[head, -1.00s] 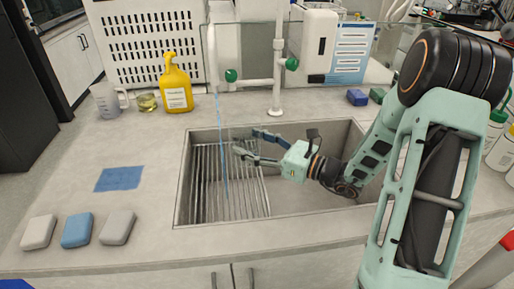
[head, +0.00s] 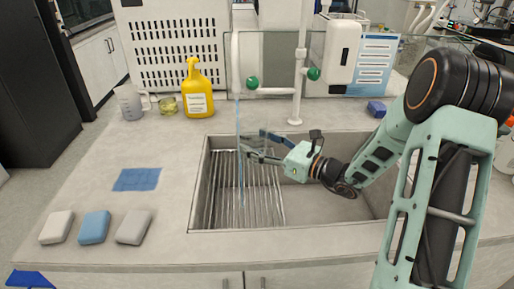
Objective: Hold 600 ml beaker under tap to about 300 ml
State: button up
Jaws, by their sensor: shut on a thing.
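My gripper (head: 256,148) is over the left half of the sink, its fingers reaching left beside the thin blue water stream (head: 240,185). The fingers are shut on a clear glass beaker (head: 247,152), which is very faint against the sink, so its outline, markings and water level cannot be read. The tap (head: 236,72) is a white downturned spout with green knobs. Its stream falls past the fingertips towards the rack in the sink. I cannot tell whether the stream enters the beaker's mouth.
The sink (head: 300,222) has a metal rack (head: 262,205) on its left side. A yellow bottle (head: 197,95), a small glass with yellowish liquid (head: 168,106) and a clear jug (head: 129,102) stand behind left. A blue cloth (head: 137,179) and several sponge-like blocks (head: 94,227) lie on the left counter.

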jog(key=w+a, duration=0.4)
jog(key=w, duration=0.1)
jog(key=shift+w+b, duration=0.3)
jog(key=shift+w, duration=0.05)
jog(key=shift+r, duration=0.1)
dwell(7.0)
